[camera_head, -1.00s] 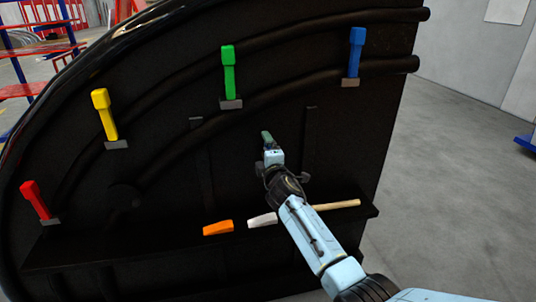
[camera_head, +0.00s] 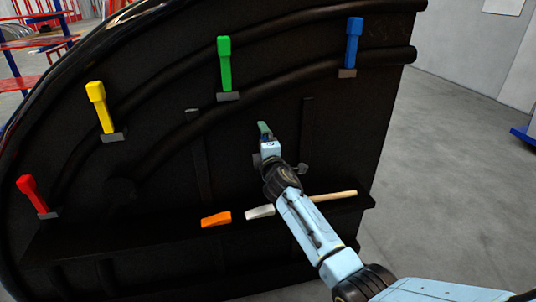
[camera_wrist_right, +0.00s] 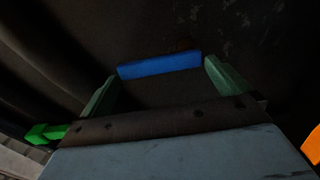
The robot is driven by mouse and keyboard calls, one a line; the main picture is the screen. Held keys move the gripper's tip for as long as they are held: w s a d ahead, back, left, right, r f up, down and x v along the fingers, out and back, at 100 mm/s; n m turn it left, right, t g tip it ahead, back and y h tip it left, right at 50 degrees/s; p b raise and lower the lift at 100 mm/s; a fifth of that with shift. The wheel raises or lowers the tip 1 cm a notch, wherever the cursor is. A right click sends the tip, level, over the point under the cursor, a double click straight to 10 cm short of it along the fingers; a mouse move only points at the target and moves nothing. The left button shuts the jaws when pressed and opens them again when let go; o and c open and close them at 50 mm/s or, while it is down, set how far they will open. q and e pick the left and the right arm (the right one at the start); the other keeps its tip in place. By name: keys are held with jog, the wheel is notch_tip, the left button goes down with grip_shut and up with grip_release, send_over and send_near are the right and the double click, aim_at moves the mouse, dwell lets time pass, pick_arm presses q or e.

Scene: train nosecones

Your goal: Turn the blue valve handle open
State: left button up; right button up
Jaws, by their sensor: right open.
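The blue valve handle (camera_head: 353,42) stands upright on a small grey base at the upper right of the black panel. My right gripper (camera_head: 264,129) is open, below and left of that handle and apart from it in the head view. Its green fingertips show spread in the right wrist view (camera_wrist_right: 160,80). A blue bar (camera_wrist_right: 160,64) lies across the space between them there; I cannot tell whether it is the valve handle or how far away it is. My left gripper is not in view.
Green (camera_head: 224,62), yellow (camera_head: 98,104) and red (camera_head: 31,192) handles line the black panel (camera_head: 250,165). A ledge (camera_head: 150,238) below holds an orange block (camera_head: 216,218) and a hammer with a pale head (camera_head: 260,211). Open floor (camera_head: 455,180) lies to the right.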

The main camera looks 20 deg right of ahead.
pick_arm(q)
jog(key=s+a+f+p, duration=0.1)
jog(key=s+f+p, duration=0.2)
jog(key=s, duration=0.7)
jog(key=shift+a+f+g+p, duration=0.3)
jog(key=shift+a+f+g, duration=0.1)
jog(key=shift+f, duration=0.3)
pick_arm(e)
jog(key=s+a, duration=0.2)
jog(key=s, duration=1.1)
jog(key=shift+a, duration=0.1)
